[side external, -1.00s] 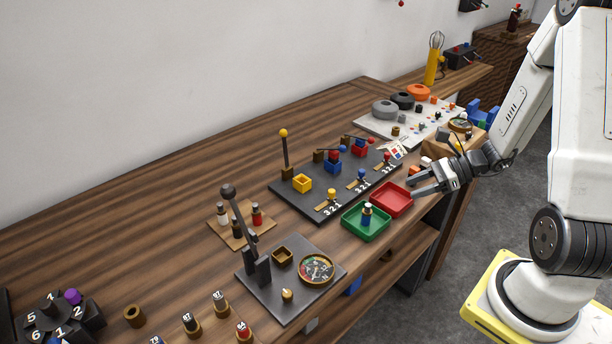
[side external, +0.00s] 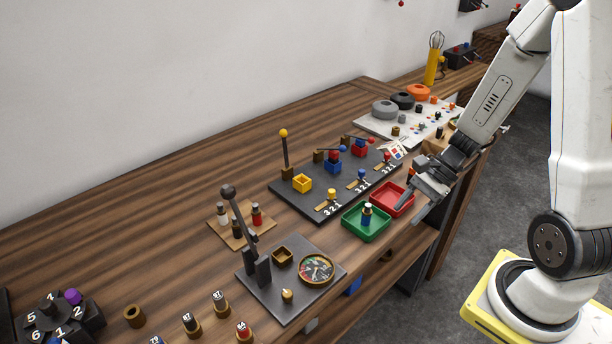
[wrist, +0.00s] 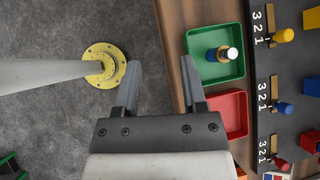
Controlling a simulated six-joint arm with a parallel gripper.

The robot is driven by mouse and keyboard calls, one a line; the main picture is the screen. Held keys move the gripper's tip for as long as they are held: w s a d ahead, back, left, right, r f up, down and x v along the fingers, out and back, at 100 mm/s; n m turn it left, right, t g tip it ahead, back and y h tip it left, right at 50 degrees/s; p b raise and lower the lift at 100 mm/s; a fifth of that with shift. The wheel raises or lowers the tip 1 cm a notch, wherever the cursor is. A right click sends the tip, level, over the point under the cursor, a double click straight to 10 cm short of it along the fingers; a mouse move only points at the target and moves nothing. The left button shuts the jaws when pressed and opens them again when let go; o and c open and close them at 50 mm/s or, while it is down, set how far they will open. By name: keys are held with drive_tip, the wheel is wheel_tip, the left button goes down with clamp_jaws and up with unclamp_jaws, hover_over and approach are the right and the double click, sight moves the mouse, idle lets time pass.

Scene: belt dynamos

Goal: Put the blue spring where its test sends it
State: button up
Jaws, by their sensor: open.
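A small upright blue cylinder with a pale metallic top (side external: 367,214), apparently the blue spring, stands in the green tray (side external: 350,231). The wrist view shows this blue piece (wrist: 232,54) from above, in the green tray (wrist: 207,74). The red tray (side external: 380,208) adjoins the green one and looks empty. My gripper (side external: 410,208) is open and empty, fingers tilted downward beside the red tray at the bench's front edge. In the wrist view my gripper (wrist: 161,64) has its fingers spread, mostly over the floor, left of the trays; the right finger overlaps the bench edge.
A black panel (side external: 290,190) with numbered sliders, levers and coloured sockets lies behind the trays. A grey plate (side external: 283,310) with a tall lever, square socket and round dial (side external: 317,268) stands to the left. A wooden rack (side external: 225,233) holds small capped pieces.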

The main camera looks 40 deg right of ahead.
drive_tip(key=w+a+r+n+h, duration=0.1)
drive_tip(key=a+r+n+h, duration=0.1)
drive_tip(key=n, duration=0.7)
drive_tip(key=w+a+r+n+h, duration=0.1)
drive_tip(key=a+n+h, duration=0.3)
drive_tip(key=n, duration=0.5)
drive_tip(key=shift+a+r+n+h, duration=0.3)
drive_tip(key=shift+a+r+h, duration=0.1)
drive_tip(key=shift+h, duration=0.5)
